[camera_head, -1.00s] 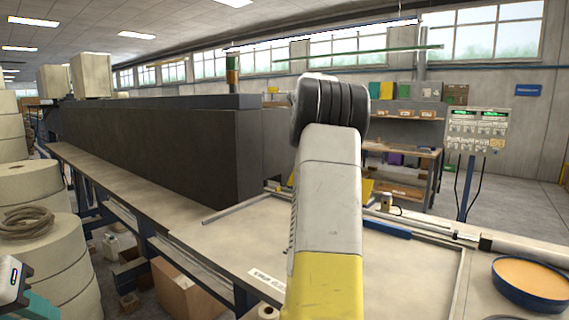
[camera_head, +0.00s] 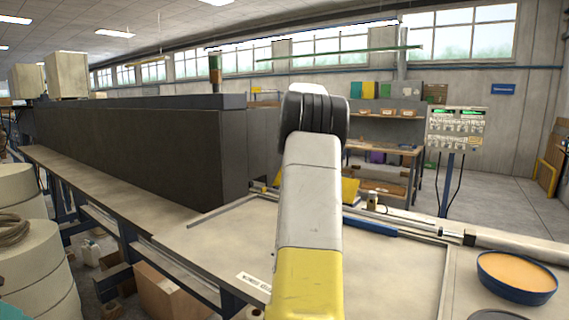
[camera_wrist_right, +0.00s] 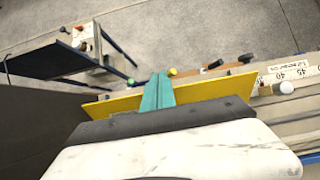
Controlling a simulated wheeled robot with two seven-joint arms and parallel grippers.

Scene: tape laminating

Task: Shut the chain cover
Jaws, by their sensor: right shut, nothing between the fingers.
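A long yellow panel (camera_wrist_right: 215,88), which looks like the chain cover, lies across the right wrist view. A yellow piece, probably the same panel, shows partly behind my right arm in the head view (camera_head: 349,190). My right gripper (camera_wrist_right: 158,92) has its teal fingers shut together and empty. The fingers overlap the middle of the panel in the wrist view; I cannot tell whether they touch it. In the head view my right arm hides this gripper.
A long dark machine housing (camera_head: 140,150) stands left of my arm. A pale worktable (camera_head: 215,237) lies below it. A blue round tray (camera_head: 516,277) sits at the right. A control panel (camera_head: 456,128) stands on a post behind. Cream rolls (camera_head: 38,265) stand at the left.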

